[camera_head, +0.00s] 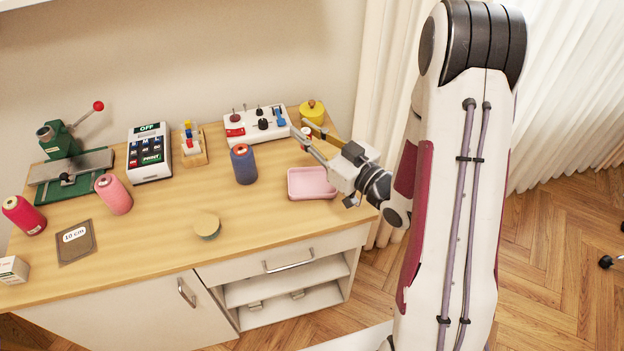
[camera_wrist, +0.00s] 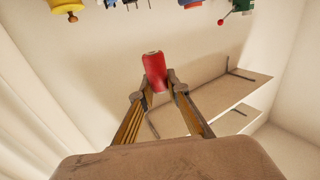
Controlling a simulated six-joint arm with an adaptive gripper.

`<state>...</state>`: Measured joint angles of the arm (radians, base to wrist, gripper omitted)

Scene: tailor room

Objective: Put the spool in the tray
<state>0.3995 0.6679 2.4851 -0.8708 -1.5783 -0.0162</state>
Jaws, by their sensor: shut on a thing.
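In the wrist view a red spool (camera_wrist: 155,72) with a pale end sits between the two fingertips of my gripper (camera_wrist: 156,86). My gripper is shut on it. In the head view my gripper (camera_head: 307,133) is at the back right of the table, above and behind the tray. The pink tray (camera_head: 311,194) lies on the table's right part, below my gripper in the picture, and looks empty.
A blue spool (camera_head: 243,165) stands left of the tray. A switch panel (camera_head: 256,125) and a yellow pot (camera_head: 312,111) are behind. A pink spool (camera_head: 113,194), another red spool (camera_head: 24,215) and a round tin (camera_head: 207,225) are farther left. The front middle of the wooden table (camera_head: 262,220) is clear.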

